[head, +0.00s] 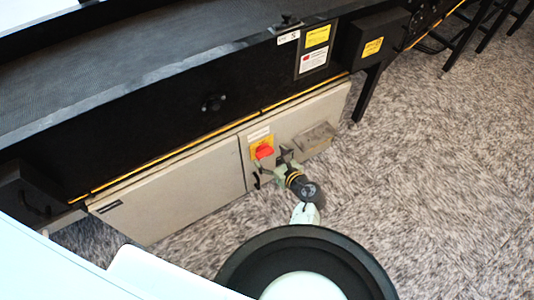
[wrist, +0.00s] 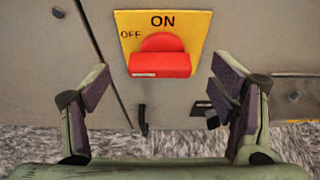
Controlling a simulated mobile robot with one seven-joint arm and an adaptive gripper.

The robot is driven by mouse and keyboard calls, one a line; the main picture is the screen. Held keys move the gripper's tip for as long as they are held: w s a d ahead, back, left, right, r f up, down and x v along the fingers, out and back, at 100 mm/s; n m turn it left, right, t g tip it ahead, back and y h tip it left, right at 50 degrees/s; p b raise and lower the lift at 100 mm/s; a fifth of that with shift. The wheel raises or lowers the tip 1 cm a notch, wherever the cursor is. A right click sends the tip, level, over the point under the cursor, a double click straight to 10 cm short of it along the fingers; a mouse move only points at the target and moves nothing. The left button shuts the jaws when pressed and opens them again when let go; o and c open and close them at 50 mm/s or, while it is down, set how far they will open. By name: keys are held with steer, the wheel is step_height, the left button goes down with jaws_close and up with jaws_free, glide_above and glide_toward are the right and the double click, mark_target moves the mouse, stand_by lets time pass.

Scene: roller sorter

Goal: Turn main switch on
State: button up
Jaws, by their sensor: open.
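The main switch is a red rotary handle (wrist: 160,62) on a yellow plate (wrist: 195,25) marked ON and OFF. The handle's grip bar lies level in the wrist view. In the head view the red handle (head: 264,151) sits on the front of a grey cabinet (head: 170,190) under the conveyor. My gripper (wrist: 160,90) is open and empty, with one finger to each side of the switch and a little below it in the wrist view. The fingers are apart from the handle. In the head view my gripper (head: 278,160) is close beside the switch, partly hiding the cabinet front.
The black conveyor (head: 180,60) runs above the cabinet, with a yellow strip along its lower edge. A black box (head: 370,38) and dark legs stand at the right. A small black cabinet latch (wrist: 143,118) is below the switch. Carpeted floor (head: 440,170) is clear in front.

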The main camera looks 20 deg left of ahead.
mark_target(264, 152)
steer(key=shift+x, duration=1.5)
steer(key=shift+c, duration=0.2)
steer(key=c, duration=1.1)
